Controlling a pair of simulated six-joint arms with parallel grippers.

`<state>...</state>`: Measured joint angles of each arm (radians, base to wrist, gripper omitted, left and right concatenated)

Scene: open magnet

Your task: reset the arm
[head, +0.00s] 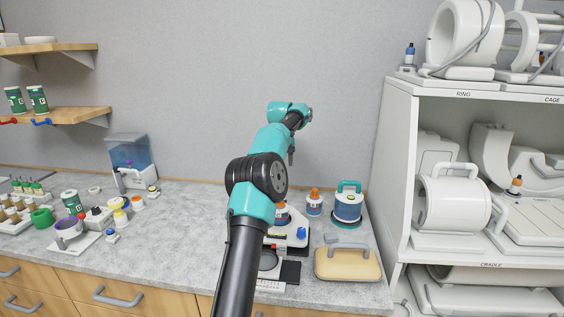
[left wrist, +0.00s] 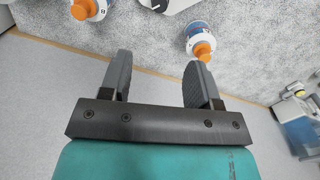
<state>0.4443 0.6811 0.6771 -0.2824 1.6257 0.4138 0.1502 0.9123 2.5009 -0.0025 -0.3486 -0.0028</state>
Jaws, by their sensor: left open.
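My teal and black arm rises from the bottom centre of the head view, bent high over the counter against the wall. A white bottle with an orange cap (left wrist: 202,46) shows beyond one fingertip on the grey counter. My right gripper is not in view.
A white shelf unit (head: 400,150) with scanner models stands at right. Wooden shelves (head: 60,114) hang at left.

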